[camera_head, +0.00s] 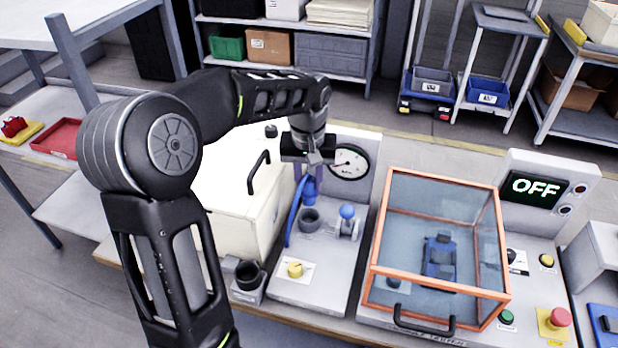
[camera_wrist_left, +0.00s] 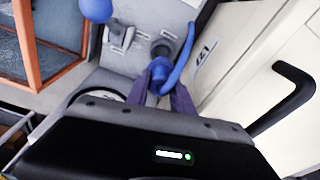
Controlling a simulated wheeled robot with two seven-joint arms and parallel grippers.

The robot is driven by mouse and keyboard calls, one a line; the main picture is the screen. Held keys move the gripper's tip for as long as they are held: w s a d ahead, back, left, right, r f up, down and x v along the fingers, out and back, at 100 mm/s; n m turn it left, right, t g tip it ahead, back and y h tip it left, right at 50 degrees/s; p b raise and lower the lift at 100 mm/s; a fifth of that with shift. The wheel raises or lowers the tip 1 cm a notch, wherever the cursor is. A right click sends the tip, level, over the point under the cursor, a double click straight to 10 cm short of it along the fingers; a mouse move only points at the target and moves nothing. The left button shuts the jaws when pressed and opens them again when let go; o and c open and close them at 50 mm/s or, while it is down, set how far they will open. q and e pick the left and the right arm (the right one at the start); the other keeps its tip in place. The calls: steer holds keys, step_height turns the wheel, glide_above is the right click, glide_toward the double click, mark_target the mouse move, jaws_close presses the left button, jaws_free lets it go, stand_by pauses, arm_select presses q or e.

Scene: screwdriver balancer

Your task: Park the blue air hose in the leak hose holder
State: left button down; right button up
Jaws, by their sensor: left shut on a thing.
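My left gripper (camera_head: 307,180) reaches over the grey panel from behind, its purple fingers pointing down. It is shut on the blue air hose, gripping its thick blue end (camera_head: 309,190). In the left wrist view the fingers (camera_wrist_left: 159,88) close around the blue hose (camera_wrist_left: 183,58), which curves away to the right. A grey round socket (camera_head: 310,217) stands just below and in front of the hose end, apart from it. A dark cup-shaped holder (camera_head: 249,274) is on a small block at the panel's front left. I cannot tell for sure which one is the leak hose holder.
A blue-knobbed lever (camera_head: 347,212) and a yellow knob (camera_head: 295,268) are on the panel. A cream box with a black handle (camera_head: 258,171) is close on the left, an orange-framed clear case (camera_head: 440,191) on the right.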

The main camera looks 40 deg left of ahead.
mark_target(309, 203)
arm_select(q)
steer(key=shift+f+b, duration=1.25)
steer(key=shift+f, duration=0.75)
steer(key=shift+f+b, duration=1.5)
steer(key=shift+f, duration=0.5)
steer(key=c, duration=1)
jaws_free()
steer(key=shift+c, duration=0.2)
steer(key=shift+s+d+r, duration=0.1)
steer(key=shift+s+r, duration=0.05)
steer(key=shift+r, duration=1.15)
steer(key=shift+s+d+r, duration=0.1)
steer(key=shift+r, duration=1.2)
steer(key=shift+s+d+r, duration=0.1)
steer(key=shift+s+r, duration=0.05)
steer(key=shift+r, duration=1.15)
